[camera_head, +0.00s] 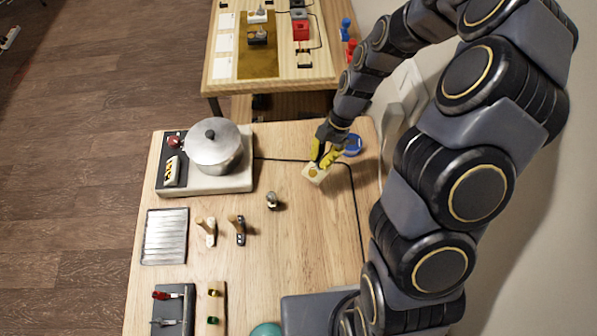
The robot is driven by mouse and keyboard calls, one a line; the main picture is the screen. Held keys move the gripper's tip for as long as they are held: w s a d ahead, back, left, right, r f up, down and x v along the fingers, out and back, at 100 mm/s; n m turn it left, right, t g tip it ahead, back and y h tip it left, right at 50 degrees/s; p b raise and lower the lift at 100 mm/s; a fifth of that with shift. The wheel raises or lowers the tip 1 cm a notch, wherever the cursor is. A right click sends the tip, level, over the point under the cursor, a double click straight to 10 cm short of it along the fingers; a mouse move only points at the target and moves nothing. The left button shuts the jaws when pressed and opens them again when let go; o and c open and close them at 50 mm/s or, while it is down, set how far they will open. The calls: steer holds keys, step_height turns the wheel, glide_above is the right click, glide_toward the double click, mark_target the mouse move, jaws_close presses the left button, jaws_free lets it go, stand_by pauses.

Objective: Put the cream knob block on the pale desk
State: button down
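A small cream block with a round tan knob (315,174) is at the right of the near pale wood table (290,245), close to its far edge. My gripper (325,163) has yellow fingers and points down at the block. Its fingertips meet or overlap the block's upper edge. I cannot tell whether they grip it, or whether the block rests on the table or hangs just above it. A second pale wood desk (222,75) stands beyond the near table.
A metal pot (215,148) stands on a cooker-like base at left. A blue round item (352,145) is right of my gripper. A black cable (356,205) runs nearby. The far desk carries a mustard mat (258,66), a red block (301,31) and other small devices. The near table's centre right is clear.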

steer(key=shift+f, duration=3.75)
steer(key=c, duration=1.2)
jaws_free()
steer(key=shift+f, duration=0.1)
steer(key=shift+o, duration=0.2)
